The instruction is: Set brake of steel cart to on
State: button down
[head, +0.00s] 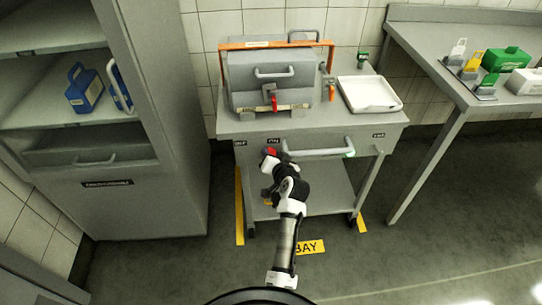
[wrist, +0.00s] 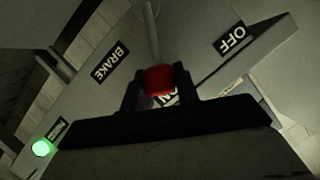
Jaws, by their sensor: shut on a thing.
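The steel cart (head: 225,125) stands against the tiled wall. Its front panel carries an OFF label (head: 240,143) at the left, an ON label (head: 273,140) and a BRAKE label (head: 379,135) at the right. My gripper (head: 270,158) is at the front panel, just below the ON label. In the wrist view the fingers are shut on a red brake knob (wrist: 158,78). The ON label (wrist: 168,97) shows right beside the knob, partly hidden by my gripper. The OFF label (wrist: 230,40) and BRAKE label (wrist: 110,62) lie apart from it.
A grey lidded vat (head: 272,80) and a white tray (head: 369,94) stand on the cart. A push bar (head: 318,152) crosses its front, near a green spot (head: 350,153). A cabinet (head: 150,190) stands left and a bench (head: 440,70) right. The floor in front is clear.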

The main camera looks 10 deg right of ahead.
jog(key=c, duration=1)
grip_release()
jog(key=shift+c, duration=0.2)
jog(key=b+v, duration=0.2)
jog(key=v, duration=1.2)
jog(key=shift+w, duration=0.1)
